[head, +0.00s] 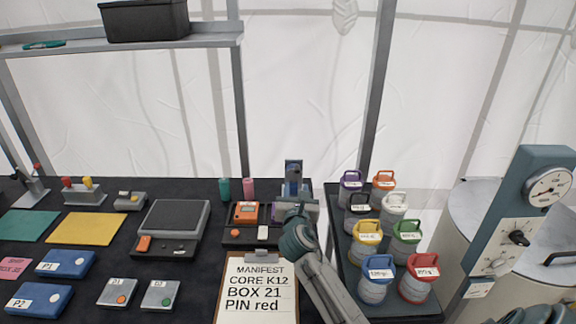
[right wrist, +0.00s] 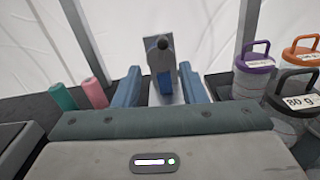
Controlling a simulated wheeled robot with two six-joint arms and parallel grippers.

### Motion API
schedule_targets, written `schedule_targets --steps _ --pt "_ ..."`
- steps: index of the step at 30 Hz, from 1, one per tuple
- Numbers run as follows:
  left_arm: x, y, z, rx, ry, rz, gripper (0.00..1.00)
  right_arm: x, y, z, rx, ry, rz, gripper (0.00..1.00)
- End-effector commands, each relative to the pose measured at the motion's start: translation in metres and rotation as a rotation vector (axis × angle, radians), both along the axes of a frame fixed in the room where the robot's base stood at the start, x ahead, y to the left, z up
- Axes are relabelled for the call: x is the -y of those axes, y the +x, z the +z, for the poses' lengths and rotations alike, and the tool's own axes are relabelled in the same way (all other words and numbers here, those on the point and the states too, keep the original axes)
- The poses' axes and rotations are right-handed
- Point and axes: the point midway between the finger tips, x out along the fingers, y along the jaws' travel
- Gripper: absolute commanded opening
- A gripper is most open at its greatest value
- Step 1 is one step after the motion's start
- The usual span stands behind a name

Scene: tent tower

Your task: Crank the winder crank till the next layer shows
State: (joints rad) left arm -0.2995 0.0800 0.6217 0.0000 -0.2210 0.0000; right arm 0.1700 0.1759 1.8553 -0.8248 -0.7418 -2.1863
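The winder (head: 293,168) stands at the back edge of the dark table, a narrow upright piece partly hidden behind my right gripper. In the right wrist view, its grey plate (right wrist: 184,88) carries a blue crank with a dark round knob (right wrist: 160,46). My right gripper (head: 295,196) is at the winder. In the right wrist view its two blue fingers (right wrist: 160,88) stand apart, one on each side of the crank, with gaps visible; I cannot tell any contact. No layer or layer mark is readable. My left gripper is not in view.
A teal cylinder (head: 224,189) and a pink cylinder (head: 248,188) stand left of the winder. An orange device (head: 246,213) and a clipboard (head: 232,262) lie nearer. Several lidded canisters (head: 369,236) fill a tray to the right. A gauge post (head: 522,215) stands farther right.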

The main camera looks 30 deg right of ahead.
Motion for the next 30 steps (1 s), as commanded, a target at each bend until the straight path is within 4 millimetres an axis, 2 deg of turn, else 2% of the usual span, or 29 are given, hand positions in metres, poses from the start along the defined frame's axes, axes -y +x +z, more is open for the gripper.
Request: schedule_targets --steps 16,22,30 --pt "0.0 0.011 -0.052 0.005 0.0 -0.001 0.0 0.047 0.075 -0.005 0.002 0.001 0.0 0.38" --pt "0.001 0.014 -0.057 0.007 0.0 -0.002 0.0 0.055 0.087 -0.002 0.0 0.0 0.0 0.38" --pt "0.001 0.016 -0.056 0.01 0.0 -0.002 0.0 0.056 0.088 -0.001 0.0 0.001 0.0 0.38"
